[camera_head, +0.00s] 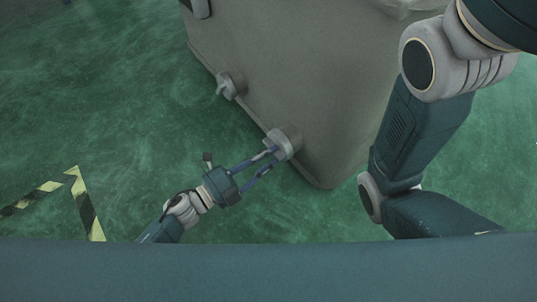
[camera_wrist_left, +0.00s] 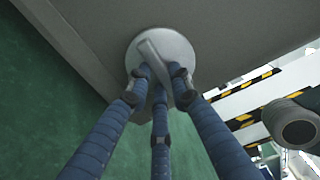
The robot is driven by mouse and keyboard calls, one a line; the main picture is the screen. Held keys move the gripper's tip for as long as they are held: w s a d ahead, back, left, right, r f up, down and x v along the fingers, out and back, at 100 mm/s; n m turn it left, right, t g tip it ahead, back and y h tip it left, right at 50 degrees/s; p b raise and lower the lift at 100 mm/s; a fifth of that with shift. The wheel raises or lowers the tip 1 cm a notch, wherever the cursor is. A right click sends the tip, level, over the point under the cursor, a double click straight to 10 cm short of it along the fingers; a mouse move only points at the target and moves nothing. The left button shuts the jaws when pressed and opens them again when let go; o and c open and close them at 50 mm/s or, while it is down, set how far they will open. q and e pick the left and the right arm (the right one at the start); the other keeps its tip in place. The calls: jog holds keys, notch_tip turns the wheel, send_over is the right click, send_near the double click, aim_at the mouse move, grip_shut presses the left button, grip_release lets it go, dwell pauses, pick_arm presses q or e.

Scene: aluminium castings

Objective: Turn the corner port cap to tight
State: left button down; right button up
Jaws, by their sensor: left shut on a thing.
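The corner port cap (camera_head: 282,143) is a light grey round cap low on the near corner of a large grey casting (camera_head: 290,80). My left gripper (camera_head: 272,157) reaches up to it from the lower left, with its blue fingers at the cap. In the left wrist view the cap (camera_wrist_left: 165,55) is a pale disc with a raised bar across it. The fingers of my left gripper (camera_wrist_left: 160,80) are shut around that bar and partly cover the disc. My right gripper is not in view; only my right arm shows at the right.
A second port with a cap (camera_head: 231,85) sits farther along the same lower edge of the casting. Yellow and black floor tape (camera_head: 84,205) lies at the left. The green floor (camera_head: 100,110) left of the casting is clear.

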pick_arm(q)
jog(key=shift+f, duration=0.1)
dwell(0.3)
jog(key=c, duration=1.5)
grip_release()
jog(key=shift+c, duration=0.2)
jog(key=v, duration=1.2)
